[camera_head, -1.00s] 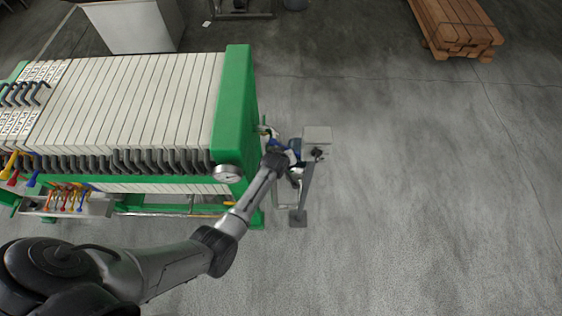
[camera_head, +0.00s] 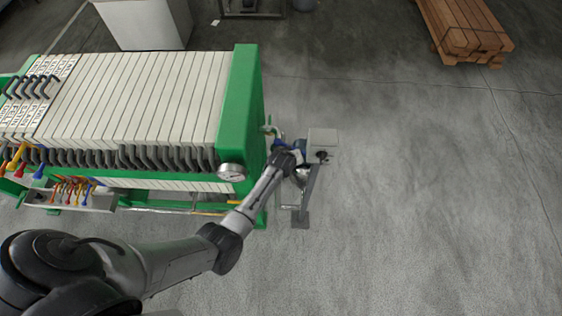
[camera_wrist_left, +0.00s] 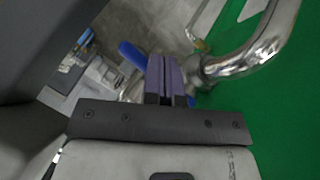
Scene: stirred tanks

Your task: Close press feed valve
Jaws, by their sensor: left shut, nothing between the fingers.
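The press feed valve has a blue handle (camera_wrist_left: 132,53), which shows in the left wrist view just left of my fingers. A shiny curved metal pipe (camera_wrist_left: 262,48) runs to the right of the fingers, against the green press end. My left gripper (camera_wrist_left: 167,72) is shut and empty, its purple fingers together beside the blue handle. I cannot tell whether they touch it. In the head view my left gripper (camera_head: 291,152) is at the pipework right of the press, and my wrist partly hides the valve. My right gripper is not in view.
A grey box (camera_head: 322,137) on a stand is close to the right of the gripper. Open floor lies farther right, with stacked timber (camera_head: 466,35) at the back.

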